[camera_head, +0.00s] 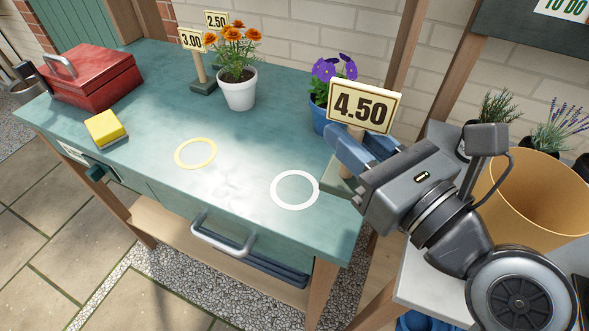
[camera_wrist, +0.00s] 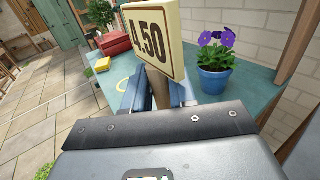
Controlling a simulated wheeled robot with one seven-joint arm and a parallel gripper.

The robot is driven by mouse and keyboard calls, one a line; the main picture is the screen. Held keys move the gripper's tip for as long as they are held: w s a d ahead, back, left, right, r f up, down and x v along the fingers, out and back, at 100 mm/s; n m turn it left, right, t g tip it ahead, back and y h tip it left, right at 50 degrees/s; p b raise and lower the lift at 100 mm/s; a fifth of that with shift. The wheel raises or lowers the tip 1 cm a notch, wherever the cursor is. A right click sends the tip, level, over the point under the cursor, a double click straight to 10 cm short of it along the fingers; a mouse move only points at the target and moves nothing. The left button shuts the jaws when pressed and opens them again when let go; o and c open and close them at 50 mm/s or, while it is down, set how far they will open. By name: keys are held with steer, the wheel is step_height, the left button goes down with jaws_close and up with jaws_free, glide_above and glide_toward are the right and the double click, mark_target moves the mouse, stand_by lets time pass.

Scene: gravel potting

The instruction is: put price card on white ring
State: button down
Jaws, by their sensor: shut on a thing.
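A price card reading 4.50 (camera_head: 363,107) stands upright on a wooden post with a dark green base. It also shows close up in the wrist view (camera_wrist: 152,38). My gripper (camera_head: 352,150) is shut on the card's post, just below the sign. The base is at the right edge of the green bench, partly behind my gripper; I cannot tell whether it touches the bench top. The white ring (camera_head: 295,174) is a flat marking on the bench, just left of the base, and it is empty.
A yellow ring (camera_head: 196,153) lies left of the white one. A blue pot (camera_head: 322,117) with purple flowers stands close behind the card. Orange flowers in a white pot (camera_head: 238,93), two other price cards, a sponge (camera_head: 105,128) and a red toolbox (camera_head: 92,78) are further left.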

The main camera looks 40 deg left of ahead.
steer(key=shift+w+a+f+b, duration=0.15)
steer(key=shift+a+f+b, duration=0.65)
steer(key=shift+a+f, duration=3.75)
steer(key=shift+d+f, duration=0.15)
steer(key=shift+f, duration=0.05)
steer(key=c, duration=0.9)
jaws_free()
steer(key=shift+f, duration=0.1)
